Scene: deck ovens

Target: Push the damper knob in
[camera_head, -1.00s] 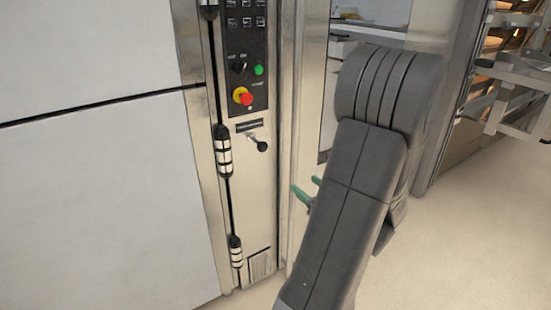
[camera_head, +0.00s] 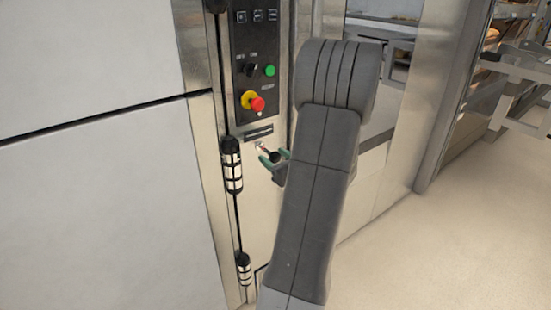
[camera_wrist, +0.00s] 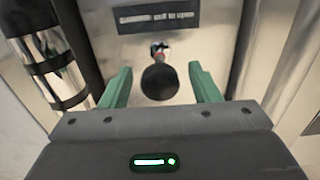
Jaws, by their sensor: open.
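The damper knob is a black ball (camera_wrist: 160,82) on a short metal rod that stands out from the steel oven panel. In the wrist view it sits between the two green fingertips of my gripper (camera_wrist: 160,88), with a gap on each side. In the head view the black knob (camera_head: 273,156) shows below a dark label slot, with my gripper (camera_head: 275,158) around it. My gripper is open and holds nothing. My arm hides part of the panel right of the knob.
Above the knob are a red and yellow emergency button (camera_head: 255,103) and a green button (camera_head: 269,70). A hinge (camera_head: 232,165) stands close on the left; it also shows in the wrist view (camera_wrist: 48,60). Open floor (camera_head: 420,255) lies to the right.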

